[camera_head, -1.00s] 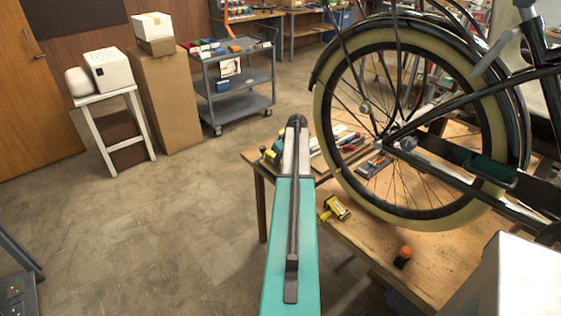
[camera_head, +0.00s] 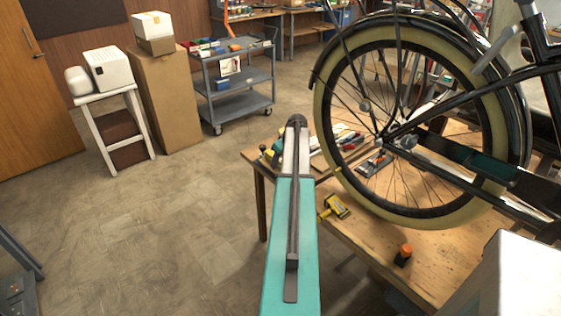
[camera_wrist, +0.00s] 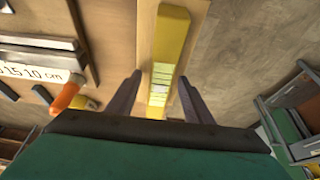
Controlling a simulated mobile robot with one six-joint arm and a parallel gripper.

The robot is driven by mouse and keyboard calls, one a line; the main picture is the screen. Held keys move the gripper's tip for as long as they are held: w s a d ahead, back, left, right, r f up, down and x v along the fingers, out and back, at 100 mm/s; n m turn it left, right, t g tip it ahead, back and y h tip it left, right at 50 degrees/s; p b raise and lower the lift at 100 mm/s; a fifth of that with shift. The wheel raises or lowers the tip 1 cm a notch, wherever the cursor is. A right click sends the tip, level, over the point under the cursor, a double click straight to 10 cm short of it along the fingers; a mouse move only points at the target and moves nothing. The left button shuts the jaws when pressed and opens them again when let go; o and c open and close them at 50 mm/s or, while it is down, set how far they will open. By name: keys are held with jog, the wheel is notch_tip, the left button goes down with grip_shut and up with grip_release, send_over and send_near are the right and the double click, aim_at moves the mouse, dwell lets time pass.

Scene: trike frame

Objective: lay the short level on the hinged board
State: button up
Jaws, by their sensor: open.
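A yellow bar that looks like the short level (camera_wrist: 172,45) shows in the wrist view, with a pale marked section near its lower end. It lies along a light wooden strip (camera_wrist: 146,40). My gripper (camera_wrist: 158,78) is open, with one dark finger on each side of the bar's lower part. I see no clear contact between the fingers and the bar. I cannot tell which wooden piece is the hinged board. In the head view my own arm hides the gripper.
In the wrist view, a ruler marked in cm (camera_wrist: 35,72) and an orange-handled tool (camera_wrist: 66,94) lie left, and a grey-and-green container (camera_wrist: 290,115) stands right. In the head view, a bicycle wheel (camera_head: 497,110) rises over the workbench (camera_head: 375,245), which holds a yellow-black tool (camera_head: 335,207).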

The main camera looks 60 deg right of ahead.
jog(key=shift+r, duration=0.15)
jog(key=b+v, duration=0.3)
jog(key=v, duration=1)
jog(key=shift+r, duration=0.25)
dwell(0.7)
